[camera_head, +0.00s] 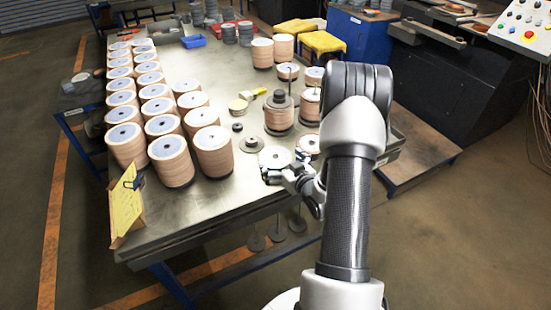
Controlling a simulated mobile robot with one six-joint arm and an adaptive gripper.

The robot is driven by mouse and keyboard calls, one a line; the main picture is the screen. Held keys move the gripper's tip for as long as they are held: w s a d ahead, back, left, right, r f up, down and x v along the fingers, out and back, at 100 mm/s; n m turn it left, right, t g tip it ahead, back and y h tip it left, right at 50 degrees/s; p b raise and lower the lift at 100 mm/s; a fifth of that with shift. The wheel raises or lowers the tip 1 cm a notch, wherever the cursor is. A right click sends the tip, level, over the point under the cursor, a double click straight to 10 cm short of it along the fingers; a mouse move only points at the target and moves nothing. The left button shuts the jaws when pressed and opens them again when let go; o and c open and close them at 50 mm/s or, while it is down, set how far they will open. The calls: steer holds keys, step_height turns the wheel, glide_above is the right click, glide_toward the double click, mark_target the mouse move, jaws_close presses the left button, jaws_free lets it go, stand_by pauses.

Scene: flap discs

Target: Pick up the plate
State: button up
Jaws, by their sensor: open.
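A pale round plate (275,157) with a dark centre lies near the front edge of the metal table (215,225). A darker grey plate (251,144) with a raised hub lies to its left. I cannot tell which of them is the task's plate. My gripper (271,176) is open and just in front of the pale plate, near the table's front edge. The gap between its fingers is small in this view, and I cannot tell whether they touch the plate. My arm covers part of the table to the right.
Tall stacks of flap discs (171,160) stand in rows on the left. A stack with a dark top piece (279,117) stands behind the plates, with more stacks beside it.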

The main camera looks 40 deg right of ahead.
mark_target(275, 156)
steer(key=b+x, duration=0.1)
steer(key=x, duration=0.3)
steer(key=shift+w, duration=0.1)
steer(key=shift+c, duration=0.4)
steer(key=c, duration=0.8)
